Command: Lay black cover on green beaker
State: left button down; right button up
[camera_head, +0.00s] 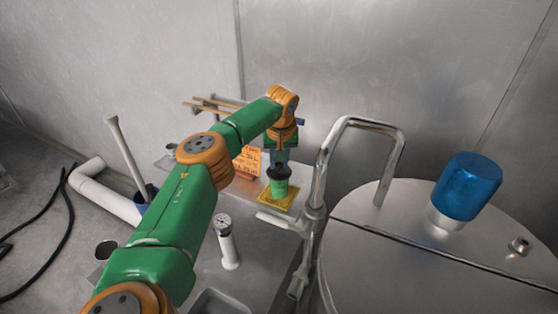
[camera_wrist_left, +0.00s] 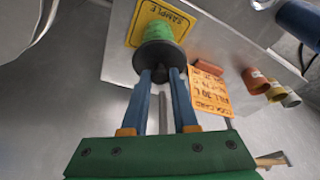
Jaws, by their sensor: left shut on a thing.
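My left gripper (camera_head: 279,158) points down and is shut on the black cover (camera_head: 279,172) by its knob. The cover is a dark round disc, level, directly over the green beaker (camera_head: 279,187). I cannot tell whether it rests on the rim or hangs just above it. In the left wrist view, the fingers (camera_wrist_left: 164,76) grip the knob of the black cover (camera_wrist_left: 160,53), and part of the green beaker (camera_wrist_left: 158,30) shows beyond it. The beaker stands upright on a yellow sample mat (camera_head: 268,203). My right gripper is not in view.
A bent metal pipe (camera_head: 320,180) and a large steel drum with a blue cap (camera_head: 468,187) stand to the right. A white cylinder (camera_head: 226,242) stands in front. Several small coloured cups (camera_wrist_left: 272,89) lie beyond the card.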

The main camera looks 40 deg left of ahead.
pick_arm(q)
jog(key=shift+w+f, duration=0.1)
jog(key=shift+f, duration=0.05)
jog(key=shift+f, duration=0.1)
jog(key=c, duration=0.6)
grip_release()
jog(key=shift+d+r, duration=0.1)
jog(key=shift+r, duration=0.2)
jog(key=b+v, duration=0.2)
jog(key=v, duration=0.4)
jog(key=shift+s+r, duration=0.2)
jog(key=shift+s, duration=0.05)
